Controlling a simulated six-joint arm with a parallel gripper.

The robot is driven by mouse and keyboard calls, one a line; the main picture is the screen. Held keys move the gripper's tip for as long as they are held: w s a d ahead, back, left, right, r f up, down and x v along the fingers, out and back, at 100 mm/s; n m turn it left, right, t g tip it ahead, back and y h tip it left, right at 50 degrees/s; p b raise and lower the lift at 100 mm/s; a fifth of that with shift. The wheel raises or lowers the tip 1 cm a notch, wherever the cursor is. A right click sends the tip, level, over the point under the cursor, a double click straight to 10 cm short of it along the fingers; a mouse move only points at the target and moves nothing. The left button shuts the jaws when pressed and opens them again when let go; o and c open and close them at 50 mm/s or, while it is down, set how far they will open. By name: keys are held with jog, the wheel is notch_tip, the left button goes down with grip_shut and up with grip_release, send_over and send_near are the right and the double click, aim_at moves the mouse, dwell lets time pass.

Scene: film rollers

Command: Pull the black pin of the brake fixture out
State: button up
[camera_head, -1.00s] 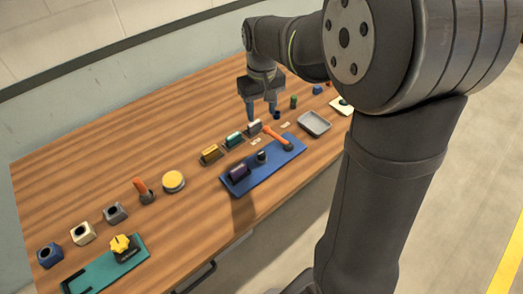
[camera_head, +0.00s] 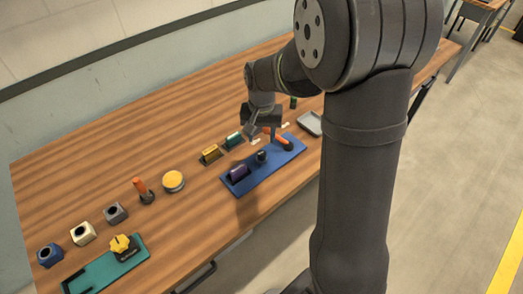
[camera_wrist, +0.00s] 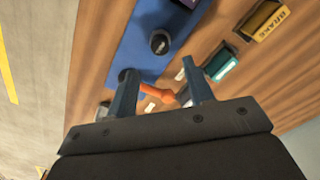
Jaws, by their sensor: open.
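The blue fixture board (camera_head: 258,178) lies near the table's front edge. It carries a purple roller (camera_head: 239,173), a short black pin (camera_head: 262,157) standing upright, and an orange-handled lever (camera_head: 284,143). In the wrist view, the black pin (camera_wrist: 160,42) stands beyond my fingertips, and the orange handle (camera_wrist: 155,93) shows between and below my fingers. My gripper (camera_head: 258,134) is open and empty above the board's far right part, beside the pin and not touching it. Its spread fingers also show in the wrist view (camera_wrist: 160,80).
A grey tray (camera_head: 310,123) lies to the right. A yellow round button (camera_head: 173,181) and a teal board (camera_head: 115,265) are at left. Bare wood lies behind.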

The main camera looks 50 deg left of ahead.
aim_at(261, 153)
notch_tip(261, 153, down, 8)
jog(key=shift+r, duration=0.15)
jog(key=shift+c, duration=0.5)
